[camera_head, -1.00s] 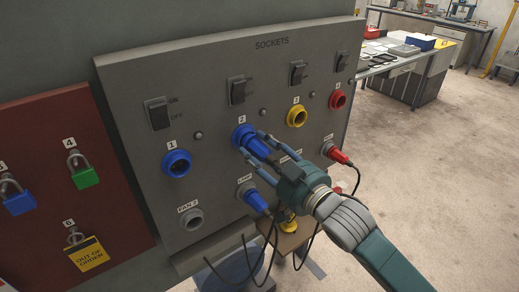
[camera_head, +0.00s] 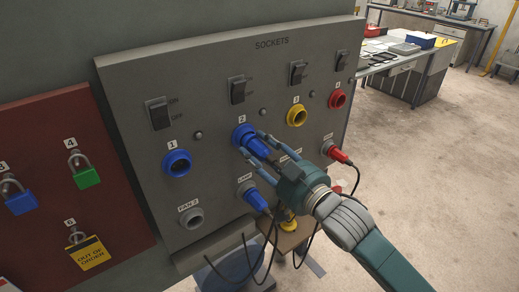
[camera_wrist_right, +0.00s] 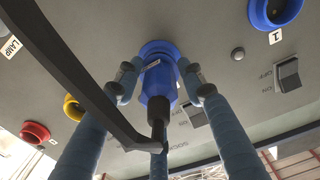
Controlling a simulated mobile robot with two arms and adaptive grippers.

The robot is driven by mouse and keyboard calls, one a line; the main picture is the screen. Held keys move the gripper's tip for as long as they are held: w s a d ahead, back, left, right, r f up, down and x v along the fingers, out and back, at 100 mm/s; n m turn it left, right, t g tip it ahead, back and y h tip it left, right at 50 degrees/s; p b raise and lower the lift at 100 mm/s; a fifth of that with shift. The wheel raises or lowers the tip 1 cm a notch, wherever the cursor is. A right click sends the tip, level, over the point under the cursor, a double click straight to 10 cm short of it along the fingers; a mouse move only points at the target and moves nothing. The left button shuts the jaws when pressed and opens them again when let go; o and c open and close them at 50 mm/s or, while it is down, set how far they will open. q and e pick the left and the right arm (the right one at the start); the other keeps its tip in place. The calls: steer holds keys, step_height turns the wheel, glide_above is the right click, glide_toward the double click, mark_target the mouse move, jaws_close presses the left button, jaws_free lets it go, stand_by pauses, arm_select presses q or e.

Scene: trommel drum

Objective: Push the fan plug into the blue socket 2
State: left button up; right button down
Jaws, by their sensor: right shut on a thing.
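The blue plug (camera_head: 257,148) is at the blue socket 2 (camera_head: 240,130), its front end against or inside the ring; how deep it sits I cannot tell. In the right wrist view the plug (camera_wrist_right: 158,82) is in line with the blue socket ring (camera_wrist_right: 158,48), and a black cable (camera_wrist_right: 85,85) leaves its back end. My right gripper (camera_head: 253,144) is shut on the plug, with its fingers around it in the right wrist view (camera_wrist_right: 161,84). My left gripper is not in view.
Blue socket 1 (camera_head: 177,163) is empty, left of socket 2. Yellow socket 3 (camera_head: 297,116) and red socket 4 (camera_head: 338,99) are to the right. Below, a blue plug (camera_head: 257,200) sits at the LAMP outlet and a red plug (camera_head: 338,154) farther right. Black cables hang beneath.

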steer(key=shift+w+a+r, duration=0.1)
steer(key=shift+w+a, duration=0.15)
steer(key=shift+w, duration=0.1)
steer(key=c, duration=1)
jaws_free()
steer(key=shift+s+d+f, duration=0.2)
steer(key=shift+s+d, duration=0.05)
steer(key=shift+s, duration=0.05)
steer(key=v, duration=1.1)
steer(key=shift+s+r, duration=0.15)
